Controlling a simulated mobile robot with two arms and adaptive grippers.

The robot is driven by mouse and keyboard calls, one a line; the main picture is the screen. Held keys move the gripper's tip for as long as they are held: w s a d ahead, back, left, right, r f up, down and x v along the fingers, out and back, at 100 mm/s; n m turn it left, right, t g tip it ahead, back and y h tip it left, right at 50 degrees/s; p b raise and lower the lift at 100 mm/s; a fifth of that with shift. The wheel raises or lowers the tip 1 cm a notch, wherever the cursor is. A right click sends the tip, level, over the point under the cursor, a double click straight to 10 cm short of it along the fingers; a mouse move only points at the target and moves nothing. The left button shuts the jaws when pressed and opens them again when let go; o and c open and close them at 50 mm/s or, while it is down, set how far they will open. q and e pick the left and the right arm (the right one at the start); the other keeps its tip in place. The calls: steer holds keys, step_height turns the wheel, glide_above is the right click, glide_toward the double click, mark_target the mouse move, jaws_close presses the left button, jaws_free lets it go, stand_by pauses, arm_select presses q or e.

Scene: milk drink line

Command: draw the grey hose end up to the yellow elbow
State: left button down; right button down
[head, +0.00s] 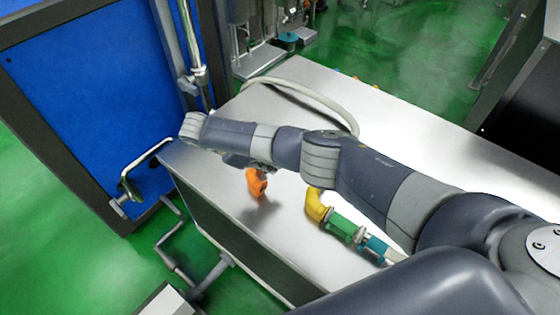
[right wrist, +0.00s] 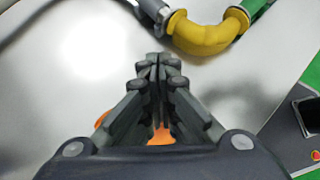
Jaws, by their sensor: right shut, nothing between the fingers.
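The yellow elbow (head: 317,204) lies on the steel tabletop, below my right forearm in the head view. It also shows at the top of the right wrist view (right wrist: 205,36). A green fitting (head: 342,228) is joined to its near end. The grey hose (head: 318,96) curves over the table and passes behind my arm. In the wrist view a metal collar (right wrist: 153,9) sits at the elbow's left end; whether it touches the elbow I cannot tell. My right gripper (right wrist: 158,66) is shut and empty, its tips just short of the elbow. My left gripper is out of view.
An orange part (head: 257,182) is below my right wrist, partly hidden behind the fingers in the wrist view. A teal fitting (head: 376,246) follows the green one. The steel table (head: 225,212) has bare room at its left. A blue panel (head: 92,85) stands left of it.

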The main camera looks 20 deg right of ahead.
steer(key=b+x, duration=0.1)
steer(key=x, duration=0.4)
steer(key=shift+a+b, duration=0.15)
steer(key=shift+b, duration=0.15)
steer(key=d, duration=0.1)
steer(key=d+p, duration=0.1)
steer(key=d, duration=0.1)
steer(key=d+f, duration=0.1)
steer(key=shift+s+d+f+p, duration=0.1)
steer(key=shift+s+d+p, duration=0.25)
steer(key=shift+s+p, duration=0.05)
steer(key=shift+s+d+f, duration=0.15)
steer(key=shift+d, duration=0.45)
steer(key=shift+s+d+r+p, duration=0.1)
steer(key=shift+d+r+p, duration=0.1)
steer(key=shift+d+p, duration=0.45)
steer(key=shift+s+p, duration=0.1)
steer(key=shift+p, duration=0.35)
steer(key=shift+d+f, duration=0.2)
